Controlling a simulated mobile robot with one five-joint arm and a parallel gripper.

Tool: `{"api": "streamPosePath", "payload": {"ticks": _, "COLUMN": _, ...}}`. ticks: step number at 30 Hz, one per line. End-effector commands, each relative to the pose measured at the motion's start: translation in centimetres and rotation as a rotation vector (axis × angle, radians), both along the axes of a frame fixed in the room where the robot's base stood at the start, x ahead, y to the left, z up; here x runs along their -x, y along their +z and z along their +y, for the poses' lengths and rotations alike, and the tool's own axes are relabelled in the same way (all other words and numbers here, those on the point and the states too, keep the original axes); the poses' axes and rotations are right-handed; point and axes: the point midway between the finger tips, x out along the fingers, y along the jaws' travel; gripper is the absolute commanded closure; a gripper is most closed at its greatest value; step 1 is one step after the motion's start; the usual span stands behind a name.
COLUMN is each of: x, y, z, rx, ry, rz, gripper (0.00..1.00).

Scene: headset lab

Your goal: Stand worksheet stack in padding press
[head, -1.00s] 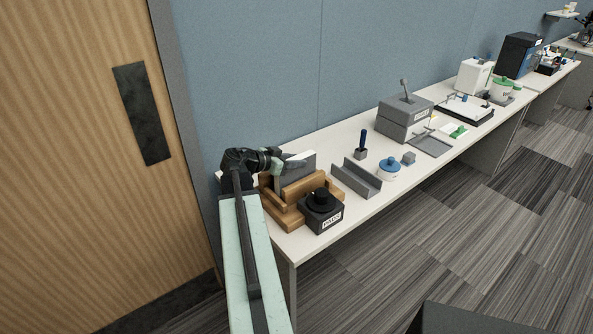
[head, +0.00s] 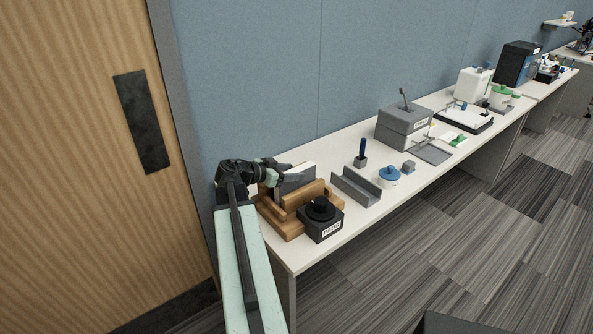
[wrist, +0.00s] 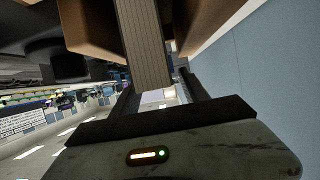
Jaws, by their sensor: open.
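The padding press (head: 285,232) is a stepped wooden frame at the near left end of the bench, with an upright grey plate (head: 297,184). A pale slab, seemingly the worksheet stack (head: 307,167), shows as a thin white top beside the plate. My gripper (head: 293,174) is at the press's upper left, with its fingers by the slab. In the wrist view a finely lined upright face, likely the stack's edge (wrist: 142,45), stands between my open fingers (wrist: 158,98). Wood (wrist: 88,25) lies on both sides of it. The stack's lower end is hidden in the head view.
A black labelled block with a round knob (head: 321,221) stands just in front of the press. A grey channel (head: 356,188), a blue-lidded pot (head: 389,177) and a grey weight box (head: 402,128) lie farther right. The wall is close behind.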

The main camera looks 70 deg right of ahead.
Motion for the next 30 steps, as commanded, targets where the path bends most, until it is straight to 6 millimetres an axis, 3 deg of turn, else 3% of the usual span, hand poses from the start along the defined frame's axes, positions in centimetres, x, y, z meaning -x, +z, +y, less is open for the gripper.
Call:
{"api": "streamPosePath", "payload": {"ticks": 6, "x": -2.8, "y": 2.8, "z": 4.6, "rx": 0.001, "ry": 0.004, "rz": 0.001, "gripper": 0.47}}
{"api": "streamPosePath", "payload": {"ticks": 12, "x": -4.6, "y": 3.8, "z": 7.2, "rx": 0.000, "ry": 0.001, "rz": 0.000, "gripper": 0.47}}
{"api": "streamPosePath", "payload": {"ticks": 26, "x": -5.3, "y": 3.8, "z": 8.0, "rx": -0.008, "ry": 0.006, "rz": 0.002, "gripper": 0.47}}
{"api": "streamPosePath", "payload": {"ticks": 28, "x": -6.9, "y": 3.0, "z": 9.3, "rx": -0.059, "ry": 0.047, "rz": 0.014, "gripper": 0.47}}
{"api": "streamPosePath", "payload": {"ticks": 30, "x": -10.3, "y": 1.2, "z": 12.2, "rx": -0.170, "ry": 0.143, "rz": 0.044, "gripper": 0.47}}
